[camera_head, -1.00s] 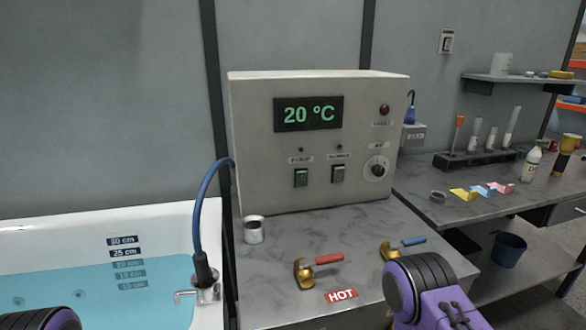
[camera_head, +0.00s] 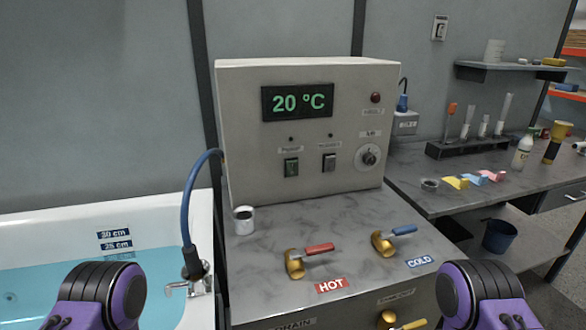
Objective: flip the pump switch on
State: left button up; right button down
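A beige control box (camera_head: 240,120) stands on the grey counter with a green "20 °C" display (camera_head: 298,102). Below the display are two small rocker switches. The right one is a dark switch (camera_head: 329,162) under a blurred label. I cannot tell which way either rocker is set. Nothing touches the box front. Purple and black links of my left and right arms show at the bottom edge; no gripper fingers are visible.
A white tub (camera_head: 60,215) of blue water is at left, with a blue hose (camera_head: 185,205). A red-handled HOT valve (camera_head: 296,262), a blue-handled COLD valve (camera_head: 384,244) and a metal cup (camera_head: 244,220) are on the counter. A side bench (camera_head: 450,205) holds bottles and tubes.

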aim_at(291, 166)
jog(key=u, duration=1.45)
jog(key=k, duration=1.15)
jog(key=z, duration=0.65)
jog(key=i, duration=0.55)
